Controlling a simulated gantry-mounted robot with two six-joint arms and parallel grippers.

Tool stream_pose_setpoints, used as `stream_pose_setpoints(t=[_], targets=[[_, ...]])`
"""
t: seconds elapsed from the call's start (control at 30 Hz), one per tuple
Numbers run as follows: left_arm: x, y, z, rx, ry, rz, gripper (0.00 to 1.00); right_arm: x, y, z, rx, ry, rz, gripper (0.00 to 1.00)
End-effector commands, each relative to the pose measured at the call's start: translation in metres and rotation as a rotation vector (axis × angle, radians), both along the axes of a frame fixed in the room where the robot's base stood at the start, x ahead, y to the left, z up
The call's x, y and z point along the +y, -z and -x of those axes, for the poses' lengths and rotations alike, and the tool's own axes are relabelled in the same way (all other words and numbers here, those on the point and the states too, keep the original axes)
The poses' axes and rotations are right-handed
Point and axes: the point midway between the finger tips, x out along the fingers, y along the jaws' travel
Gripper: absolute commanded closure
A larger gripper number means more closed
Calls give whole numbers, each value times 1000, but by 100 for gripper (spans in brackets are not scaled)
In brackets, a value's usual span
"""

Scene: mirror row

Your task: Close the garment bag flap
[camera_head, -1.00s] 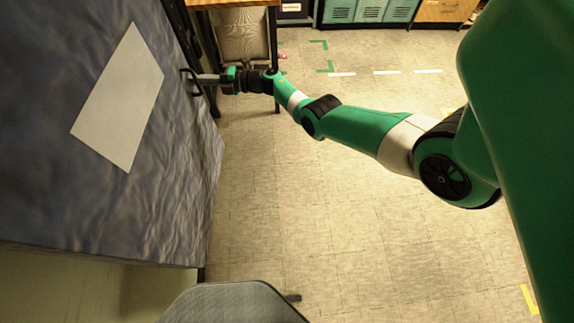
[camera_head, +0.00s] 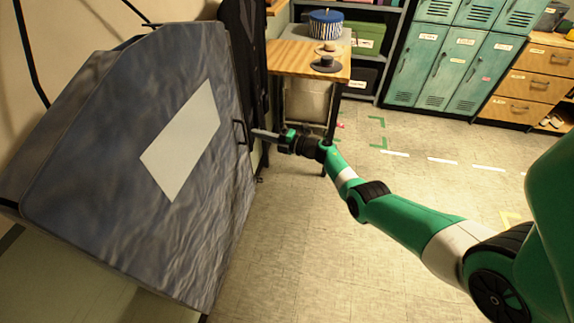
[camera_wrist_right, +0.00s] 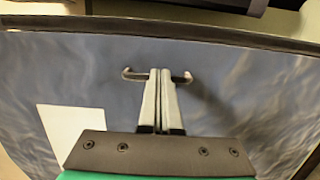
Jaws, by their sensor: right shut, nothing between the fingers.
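The garment bag flap (camera_head: 115,130) is a large blue-grey wrinkled panel on the left of the head view, with a pale rectangular panel on it. A dark garment (camera_head: 243,45) shows past its far edge. The flap's small dark handle (camera_head: 239,133) is near its right edge. My right gripper (camera_head: 256,132) is shut and empty, its tips beside the handle. In the right wrist view its closed fingers (camera_wrist_right: 160,74) overlap the middle of the handle (camera_wrist_right: 130,75); I cannot tell whether they touch it. My left gripper is out of view.
A wooden table (camera_head: 300,62) with a striped round box (camera_head: 326,24) and a dark hat (camera_head: 326,65) stands beyond the flap. Teal lockers (camera_head: 440,60) and wooden drawers (camera_head: 530,85) line the back. The tiled floor (camera_head: 350,270) right of the flap is clear.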

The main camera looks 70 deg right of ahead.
Motion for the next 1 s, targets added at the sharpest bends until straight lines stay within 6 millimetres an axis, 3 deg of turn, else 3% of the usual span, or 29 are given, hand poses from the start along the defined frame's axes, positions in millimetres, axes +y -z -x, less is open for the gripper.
stream_pose_setpoints(t=[0.03, 0.3, 0.43, 0.6, 1.0], targets=[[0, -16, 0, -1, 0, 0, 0, 3, -7, 6, 2, -3, -3, 100], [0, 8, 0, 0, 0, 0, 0, -43, 2, 58, 0, -2, 1, 100], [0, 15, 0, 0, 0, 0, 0, -56, 1, 74, 1, -3, 0, 100], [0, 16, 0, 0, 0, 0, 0, -62, -1, 81, 1, -6, 0, 100], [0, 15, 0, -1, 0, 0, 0, -61, -6, 77, -9, -3, 5, 100]])
